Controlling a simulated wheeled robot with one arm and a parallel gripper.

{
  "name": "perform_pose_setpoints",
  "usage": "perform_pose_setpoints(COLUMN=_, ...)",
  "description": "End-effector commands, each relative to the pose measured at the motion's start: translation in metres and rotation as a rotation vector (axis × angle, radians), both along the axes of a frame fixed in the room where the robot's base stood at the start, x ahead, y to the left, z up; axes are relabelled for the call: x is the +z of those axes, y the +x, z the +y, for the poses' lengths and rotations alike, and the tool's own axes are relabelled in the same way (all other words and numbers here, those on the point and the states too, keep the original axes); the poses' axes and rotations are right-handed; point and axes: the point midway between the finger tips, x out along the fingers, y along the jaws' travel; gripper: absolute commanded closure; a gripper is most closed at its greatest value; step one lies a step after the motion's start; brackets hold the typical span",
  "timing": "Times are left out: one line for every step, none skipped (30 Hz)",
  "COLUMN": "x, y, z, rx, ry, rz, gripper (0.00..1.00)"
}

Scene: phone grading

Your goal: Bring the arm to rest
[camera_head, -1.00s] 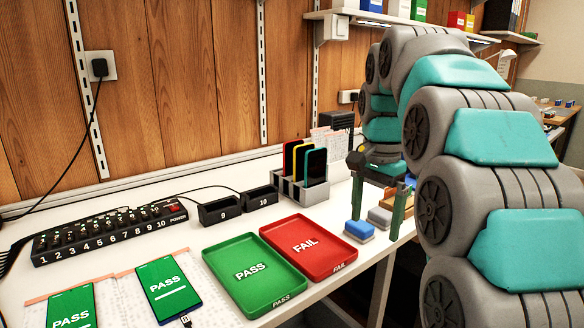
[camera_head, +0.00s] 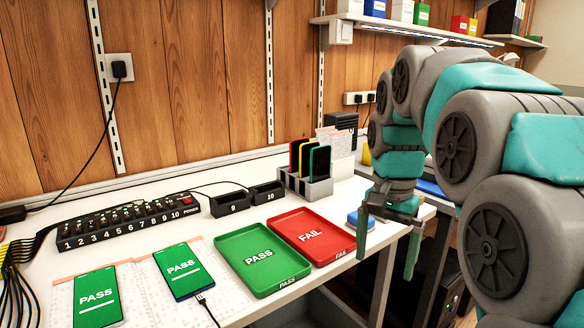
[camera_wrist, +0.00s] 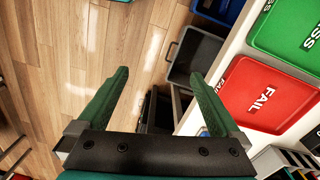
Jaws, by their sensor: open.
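My gripper (camera_head: 388,248) hangs pointing down at the front edge of the workbench, just right of the red FAIL tray (camera_head: 335,248). Its two green fingers are spread apart with nothing between them. In the wrist view my gripper (camera_wrist: 162,95) is open and empty above the wood floor, beside the bench edge. My arm reaches in from the right of the head view, bent in an arch.
The green PASS tray (camera_head: 232,249) is empty, like the FAIL tray. Two phones showing PASS (camera_head: 97,297) lie on the mat at left. A grey rack (camera_head: 318,187) holds several phones. Dark bins (camera_wrist: 192,58) stand on the floor below the bench.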

Motion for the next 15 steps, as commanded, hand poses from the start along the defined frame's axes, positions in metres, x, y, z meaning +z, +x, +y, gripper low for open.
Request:
perform_pose_setpoints(x=-0.007, y=-0.013, z=0.001, rx=0.031, ry=0.002, rz=0.012, gripper=0.0)
perform_pose_setpoints(x=-0.011, y=-0.019, z=0.002, rx=0.054, ry=0.003, rz=0.015, gripper=0.0)
perform_pose_setpoints(x=-0.017, y=-0.031, z=0.003, rx=0.086, ry=0.004, rz=0.022, gripper=0.0)
perform_pose_setpoints(x=-0.022, y=-0.039, z=0.003, rx=0.112, ry=0.006, rz=0.024, gripper=0.0)
perform_pose_setpoints(x=-0.028, y=-0.047, z=0.004, rx=0.139, ry=0.008, rz=0.027, gripper=0.0)
perform_pose_setpoints(x=-0.036, y=-0.06, z=0.005, rx=0.175, ry=0.011, rz=0.038, gripper=0.0)
perform_pose_setpoints(x=-0.041, y=-0.068, z=0.006, rx=0.202, ry=0.012, rz=0.039, gripper=0.0)
perform_pose_setpoints(x=-0.048, y=-0.078, z=0.006, rx=0.229, ry=0.014, rz=0.045, gripper=0.0)
perform_pose_setpoints(x=-0.056, y=-0.089, z=0.007, rx=0.264, ry=0.017, rz=0.048, gripper=0.0)
perform_pose_setpoints(x=-0.062, y=-0.099, z=0.008, rx=0.291, ry=0.02, rz=0.055, gripper=0.0)
perform_pose_setpoints(x=-0.069, y=-0.109, z=0.008, rx=0.318, ry=0.023, rz=0.06, gripper=0.0)
perform_pose_setpoints(x=-0.077, y=-0.121, z=0.009, rx=0.353, ry=0.025, rz=0.063, gripper=0.0)
perform_pose_setpoints(x=-0.085, y=-0.131, z=0.009, rx=0.379, ry=0.029, rz=0.069, gripper=0.0)
perform_pose_setpoints(x=-0.091, y=-0.14, z=0.01, rx=0.405, ry=0.031, rz=0.072, gripper=0.0)
perform_pose_setpoints(x=-0.101, y=-0.154, z=0.01, rx=0.44, ry=0.035, rz=0.08, gripper=0.0)
